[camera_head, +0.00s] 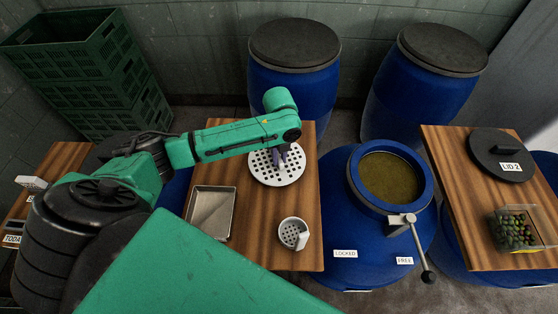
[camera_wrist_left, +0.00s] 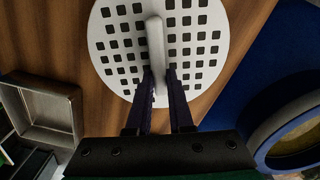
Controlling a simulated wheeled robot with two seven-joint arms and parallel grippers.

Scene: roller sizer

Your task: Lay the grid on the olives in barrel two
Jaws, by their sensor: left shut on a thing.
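The grid is a round white plate with square holes (camera_head: 272,176); it lies on the wooden table left of the open barrel. In the left wrist view the grid (camera_wrist_left: 114,45) has a pale bar handle across its middle. My left gripper (camera_head: 284,150) reaches down over the grid, and its dark fingers (camera_wrist_left: 165,80) are shut on the handle. The open blue barrel (camera_head: 337,190) holds murky greenish liquid (camera_head: 392,177); olives cannot be made out in it. Its labels read LOCKED and FREE. My right gripper is not in view.
A metal tray (camera_head: 211,213) and a perforated cup (camera_head: 293,233) stand on the same table (camera_head: 262,254). A lever (camera_head: 411,228) sits on the barrel's front rim. The right table (camera_head: 468,218) holds a dark LID 2 (camera_head: 490,149) and a clear box of olives (camera_head: 513,228). Closed barrels (camera_head: 294,75) stand behind.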

